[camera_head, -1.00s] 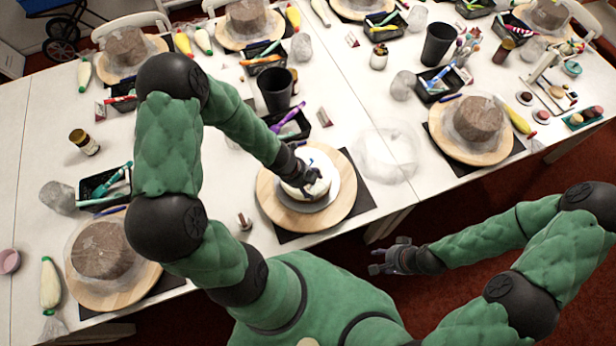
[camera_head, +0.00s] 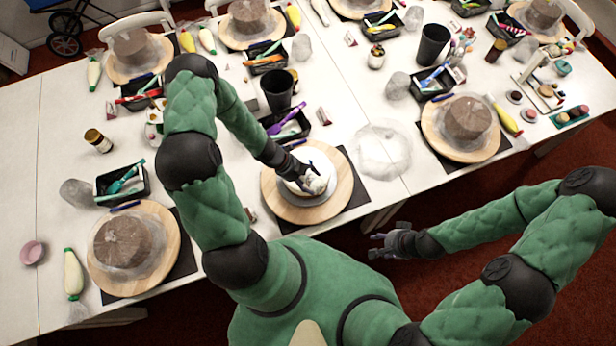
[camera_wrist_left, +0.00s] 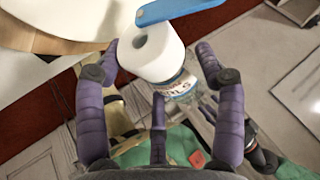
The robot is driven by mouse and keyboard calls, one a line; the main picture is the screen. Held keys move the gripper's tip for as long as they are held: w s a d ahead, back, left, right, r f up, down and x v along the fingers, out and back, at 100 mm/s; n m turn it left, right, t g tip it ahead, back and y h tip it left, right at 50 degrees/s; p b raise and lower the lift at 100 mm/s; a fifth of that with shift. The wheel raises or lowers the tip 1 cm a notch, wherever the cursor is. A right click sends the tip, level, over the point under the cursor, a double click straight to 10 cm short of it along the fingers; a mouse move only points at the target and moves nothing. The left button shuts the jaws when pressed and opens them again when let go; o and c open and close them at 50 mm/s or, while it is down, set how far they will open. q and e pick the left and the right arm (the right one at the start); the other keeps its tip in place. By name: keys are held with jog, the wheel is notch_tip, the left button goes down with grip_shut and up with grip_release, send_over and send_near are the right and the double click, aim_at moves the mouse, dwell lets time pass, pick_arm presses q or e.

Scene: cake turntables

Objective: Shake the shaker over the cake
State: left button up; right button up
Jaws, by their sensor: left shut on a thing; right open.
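The white cake (camera_head: 316,166) sits on a pale plate on a round wooden turntable (camera_head: 279,204) at the table's near edge. My left gripper (camera_head: 306,180) is over the cake and hides part of it. In the left wrist view, its purple fingers are shut around the shaker (camera_wrist_left: 178,84), a clear labelled jar with a white top (camera_wrist_left: 155,50). The shaker is tilted, and its top points toward the upper left. A blue strip (camera_wrist_left: 180,10) crosses in front of the white top. My right gripper (camera_head: 388,245) is open and empty, off the table's near edge.
A black cup (camera_head: 278,90) and a black tray with a purple tool (camera_head: 289,124) stand behind the turntable. Brown cakes on turntables stand at left (camera_head: 128,243) and right (camera_head: 468,122). A crumpled clear wrap (camera_head: 384,150) lies to the right.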

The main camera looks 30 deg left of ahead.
pick_arm(q)
jog(key=shift+r+p, duration=0.15)
jog(key=shift+p, duration=0.2)
jog(key=shift+h, duration=0.6)
jog(key=shift+w+a+f+h, duration=0.1)
jog(key=shift+a+f+h, duration=0.1)
jog(key=shift+f+h, duration=0.1)
jog(key=shift+a+n+h+b, duration=0.1)
jog(key=shift+n+h+b, duration=0.2)
jog(key=shift+r+g+h, duration=0.15)
jog(key=shift+g+h, duration=0.15)
jog(key=shift+r, duration=0.1)
jog(key=shift+s+d+r, duration=0.2)
jog(key=shift+d+r, duration=0.2)
jog(key=shift+d, duration=0.2)
jog(key=shift+a+h+b, duration=0.1)
jog(key=shift+h+b, duration=0.3)
jog(key=shift+b, duration=0.15)
pick_arm(e)
jog(key=shift+f, duration=0.15)
pick_arm(q)
jog(key=shift+r, duration=0.1)
